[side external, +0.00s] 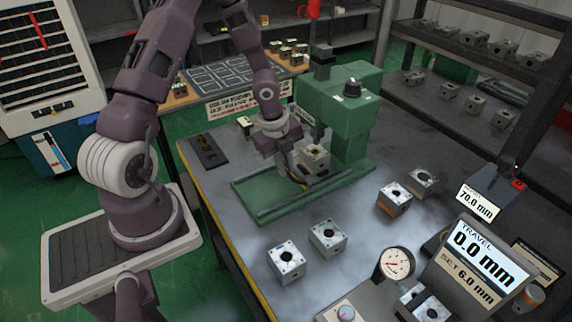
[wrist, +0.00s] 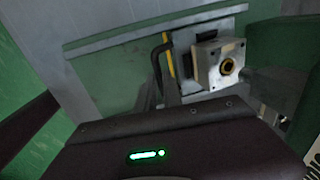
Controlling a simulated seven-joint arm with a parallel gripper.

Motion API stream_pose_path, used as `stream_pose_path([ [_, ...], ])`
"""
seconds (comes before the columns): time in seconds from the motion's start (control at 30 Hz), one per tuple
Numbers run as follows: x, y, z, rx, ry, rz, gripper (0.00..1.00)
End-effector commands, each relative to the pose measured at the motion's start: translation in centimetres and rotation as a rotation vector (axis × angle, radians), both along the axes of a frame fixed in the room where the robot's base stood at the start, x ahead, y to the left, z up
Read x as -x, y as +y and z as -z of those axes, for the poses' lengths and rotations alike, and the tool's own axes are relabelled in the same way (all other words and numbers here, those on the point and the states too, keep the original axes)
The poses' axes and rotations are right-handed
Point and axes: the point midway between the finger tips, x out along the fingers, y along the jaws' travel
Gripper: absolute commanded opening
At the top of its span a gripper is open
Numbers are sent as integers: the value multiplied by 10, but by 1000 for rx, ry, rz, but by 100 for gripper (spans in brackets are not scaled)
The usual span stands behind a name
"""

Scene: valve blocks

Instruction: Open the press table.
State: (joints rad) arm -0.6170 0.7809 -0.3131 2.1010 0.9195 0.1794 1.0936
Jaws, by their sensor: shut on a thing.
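The green press (side external: 352,105) stands on the bench, with a flat green base (side external: 262,192) and rails. A pale valve block (side external: 315,158) with a round bore sits on the small press table beside the press column; the block also shows in the wrist view (wrist: 222,64). A dark curved handle (wrist: 157,62) stands on the block's left side, by a yellow strip (wrist: 171,56). My gripper (side external: 298,180) reaches down in front of the block and is shut on what appears to be this handle. The fingertips are partly hidden in both views.
Several valve blocks (side external: 327,236) stand loose on the bench. A readout (side external: 478,262) shows travel 0.0 mm and set 6.0 mm, beside a round gauge (side external: 394,264). Another display (side external: 478,203) reads 70.0 mm. The bench surface left of the loose blocks is clear.

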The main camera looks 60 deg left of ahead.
Motion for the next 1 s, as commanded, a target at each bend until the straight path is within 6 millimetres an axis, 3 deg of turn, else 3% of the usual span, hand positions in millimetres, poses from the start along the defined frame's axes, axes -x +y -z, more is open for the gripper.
stream_pose_path([
  [0.2,55,0,1,-7,13,8,0],
  [0.43,99,-2,2,7,19,6,0],
  [0.6,112,-2,0,5,11,2,0],
  [0.93,111,-2,-1,4,3,3,0],
  [0.97,111,-2,-1,4,3,3,15],
  [1.0,111,-1,-1,4,3,3,22],
])
